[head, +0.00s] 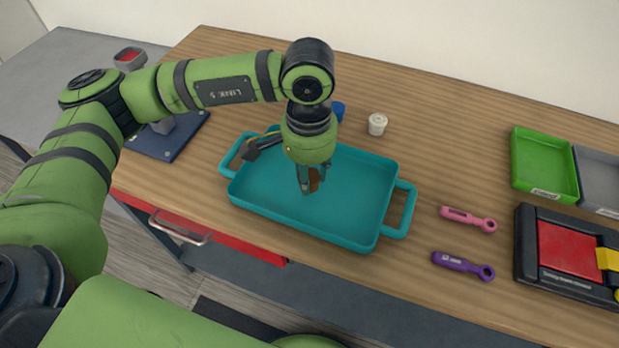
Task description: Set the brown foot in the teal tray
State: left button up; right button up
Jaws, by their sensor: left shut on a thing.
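My left gripper (308,184) points down over the middle of the teal tray (357,228). It is shut on the brown foot (315,178), a small brown piece that shows between and behind the fingers. Most of the foot is hidden by the gripper. I cannot tell whether the foot touches the tray floor or hangs just above it. The teal tray has a handle at each end and lies on the wooden table. My right gripper does not show.
A dark tool (262,144) lies at the tray's back left. A white cup (377,123) and a blue item (338,110) stand behind it. Pink (468,219) and purple (463,265) tools lie right, near a green bin (543,165) and a black-and-red case (567,252).

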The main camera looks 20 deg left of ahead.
pick_arm(q)
jog(key=shift+w+a+f, duration=0.1)
jog(key=shift+w+f, duration=0.05)
jog(key=shift+f, duration=0.1)
notch_tip(320, 180, down, 3)
jog(key=shift+f+p, duration=0.1)
jog(key=shift+p, duration=0.7)
jog(key=shift+f, duration=0.3)
jog(key=shift+f+b, duration=0.25)
jog(key=shift+b, duration=0.15)
jog(key=o, duration=1)
jog(key=shift+r, duration=0.1)
jog(key=shift+o, duration=0.2)
